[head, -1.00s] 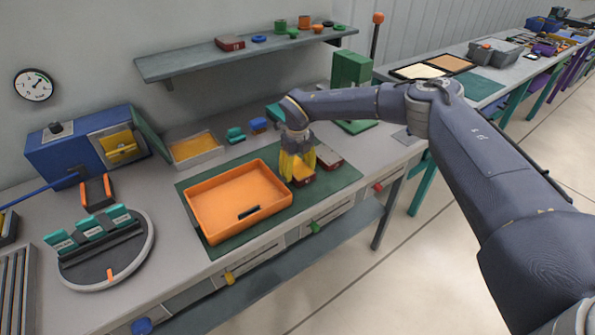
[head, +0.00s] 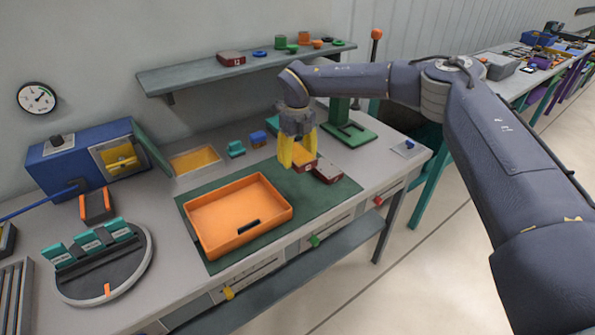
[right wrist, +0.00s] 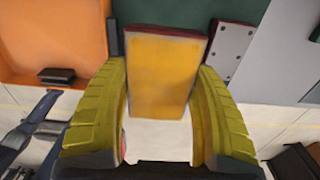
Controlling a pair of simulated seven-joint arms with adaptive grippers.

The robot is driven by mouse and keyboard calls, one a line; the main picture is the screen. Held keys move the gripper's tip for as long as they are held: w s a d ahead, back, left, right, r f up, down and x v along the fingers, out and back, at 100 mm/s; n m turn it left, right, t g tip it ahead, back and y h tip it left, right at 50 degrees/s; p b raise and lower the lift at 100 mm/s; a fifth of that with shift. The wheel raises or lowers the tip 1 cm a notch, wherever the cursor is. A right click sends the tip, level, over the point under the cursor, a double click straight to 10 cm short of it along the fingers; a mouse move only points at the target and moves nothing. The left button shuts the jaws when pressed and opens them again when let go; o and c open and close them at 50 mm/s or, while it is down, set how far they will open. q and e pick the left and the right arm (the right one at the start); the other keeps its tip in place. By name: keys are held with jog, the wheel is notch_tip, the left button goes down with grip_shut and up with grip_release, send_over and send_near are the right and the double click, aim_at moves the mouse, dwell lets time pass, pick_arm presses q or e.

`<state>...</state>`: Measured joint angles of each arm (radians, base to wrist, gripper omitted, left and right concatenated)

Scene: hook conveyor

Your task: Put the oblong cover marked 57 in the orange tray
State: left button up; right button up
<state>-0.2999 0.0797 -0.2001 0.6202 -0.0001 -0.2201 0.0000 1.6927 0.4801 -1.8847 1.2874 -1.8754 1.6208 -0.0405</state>
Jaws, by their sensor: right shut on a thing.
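My right gripper (head: 299,160) is shut on a dark red oblong cover (head: 305,166) with a yellow-orange face, held above the green mat to the right of the tray. In the right wrist view, the cover's yellow face (right wrist: 160,70) fills the space between the yellow fingers (right wrist: 158,115). A pale mark shows on its side, too small to read. The orange tray (head: 273,226) lies empty on the mat, to the left of the gripper; its corner shows in the right wrist view (right wrist: 60,35). My left gripper is not in view.
Another dark red block (head: 328,174) lies on the mat's right part, close to the held cover. Teal (head: 236,149) and blue (head: 258,138) pieces stand behind the mat. A shelf (head: 245,72) holds a dark red block marked 12 (head: 231,58). A round rack (head: 105,275) stands left.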

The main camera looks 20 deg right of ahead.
notch_tip(320, 180, up, 13)
dwell(1.4)
jog(key=shift+f, duration=0.1)
send_near(236, 211)
dwell(0.5)
jog(key=shift+m, duration=0.4)
jog(key=shift+f, duration=3.3)
jog(key=shift+f, duration=0.5)
